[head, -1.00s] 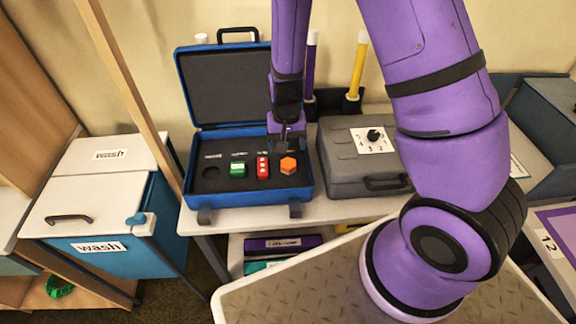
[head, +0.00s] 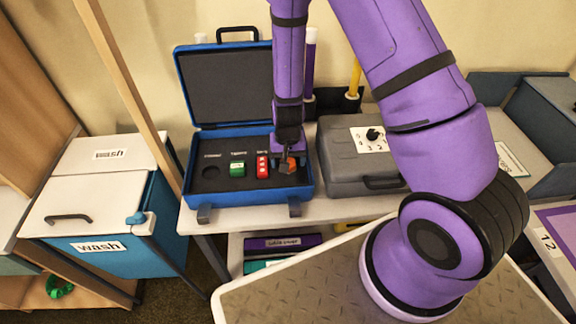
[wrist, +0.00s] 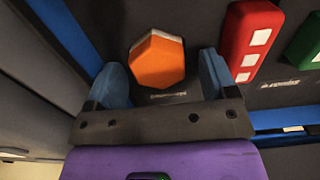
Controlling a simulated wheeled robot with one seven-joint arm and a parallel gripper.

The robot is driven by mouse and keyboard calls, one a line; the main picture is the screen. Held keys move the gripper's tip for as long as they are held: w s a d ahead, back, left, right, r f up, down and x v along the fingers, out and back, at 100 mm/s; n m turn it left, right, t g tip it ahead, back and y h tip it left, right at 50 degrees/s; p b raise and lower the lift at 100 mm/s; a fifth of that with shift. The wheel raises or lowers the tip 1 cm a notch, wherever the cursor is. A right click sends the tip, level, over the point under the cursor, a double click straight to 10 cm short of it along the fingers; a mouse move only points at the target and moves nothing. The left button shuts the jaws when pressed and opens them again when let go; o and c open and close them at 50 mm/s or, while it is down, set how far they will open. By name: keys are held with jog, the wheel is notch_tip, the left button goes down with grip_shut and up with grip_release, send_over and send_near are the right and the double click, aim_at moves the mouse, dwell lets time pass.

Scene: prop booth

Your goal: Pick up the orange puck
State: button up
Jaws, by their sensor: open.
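The orange puck (wrist: 158,60) is a six-sided piece lying in the dark insert of the open blue case (head: 258,208). In the head view my gripper (head: 287,164) hangs over the puck (head: 291,161) and hides most of it. In the wrist view my gripper (wrist: 162,80) is open, with one blue finger on each side of the puck. I cannot tell how far above the insert the fingertips are.
A red block (head: 262,166) and a green block (head: 237,168) lie left of the puck in the case. A closed grey case (head: 345,180) stands close on the right. The raised blue-rimmed lid (head: 228,84) is behind.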

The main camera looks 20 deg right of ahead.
jog(key=c, duration=1)
jog(key=shift+r, duration=0.1)
